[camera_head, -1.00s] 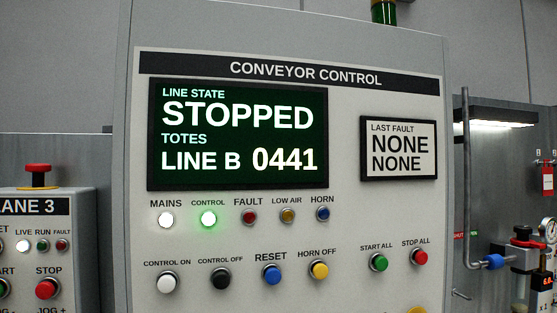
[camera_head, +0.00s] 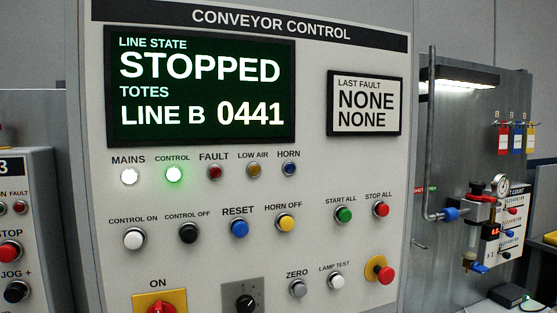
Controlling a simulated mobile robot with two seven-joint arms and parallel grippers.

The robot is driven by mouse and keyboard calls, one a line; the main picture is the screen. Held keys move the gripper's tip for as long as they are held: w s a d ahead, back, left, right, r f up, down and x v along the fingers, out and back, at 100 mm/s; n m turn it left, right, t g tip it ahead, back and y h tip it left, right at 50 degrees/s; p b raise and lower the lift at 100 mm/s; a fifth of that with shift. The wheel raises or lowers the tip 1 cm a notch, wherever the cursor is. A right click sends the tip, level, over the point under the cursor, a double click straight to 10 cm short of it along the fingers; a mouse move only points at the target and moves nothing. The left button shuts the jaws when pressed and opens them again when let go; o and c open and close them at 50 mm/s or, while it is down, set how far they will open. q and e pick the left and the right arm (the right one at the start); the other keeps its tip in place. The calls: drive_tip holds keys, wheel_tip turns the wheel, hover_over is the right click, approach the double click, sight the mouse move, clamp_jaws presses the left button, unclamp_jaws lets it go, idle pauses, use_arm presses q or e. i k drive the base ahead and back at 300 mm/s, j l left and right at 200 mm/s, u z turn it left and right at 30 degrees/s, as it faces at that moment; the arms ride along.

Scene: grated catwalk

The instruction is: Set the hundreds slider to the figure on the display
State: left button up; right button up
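The display (camera_head: 200,88) on the conveyor control panel reads LINE STATE STOPPED, TOTES, LINE B 0441. At the far right, beside the cabinet, a board (camera_head: 512,222) carries several small coloured knobs and a partly covered heading ending in COUNT. Its lettering is too small to read surely, and I cannot tell whether the hundreds slider is on it. Neither of my grippers is in view.
The control cabinet (camera_head: 315,235) fills the middle, with lamps, push buttons and a red emergency stop (camera_head: 386,274). A pipe with a gauge (camera_head: 501,185) and valve stands at right, partly in front of the board. Coloured tags (camera_head: 516,138) hang above. Another panel (camera_head: 25,240) stands at left.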

sight(513, 211)
drive_tip(key=z, duration=1.45)
drive_tip(key=i+l+u, duration=0.1)
drive_tip(key=u, duration=0.65)
drive_tip(key=i+l+u, duration=0.15)
drive_tip(key=l+u, duration=0.55)
drive_tip(key=l, duration=0.15)
drive_tip(key=l+u, duration=0.15)
drive_tip(key=l, duration=0.3)
drive_tip(key=i+l+u, duration=0.15)
drive_tip(key=l, duration=0.35)
drive_tip(key=l+u, duration=0.15)
drive_tip(key=l, duration=1.7)
drive_tip(key=k, duration=0.1)
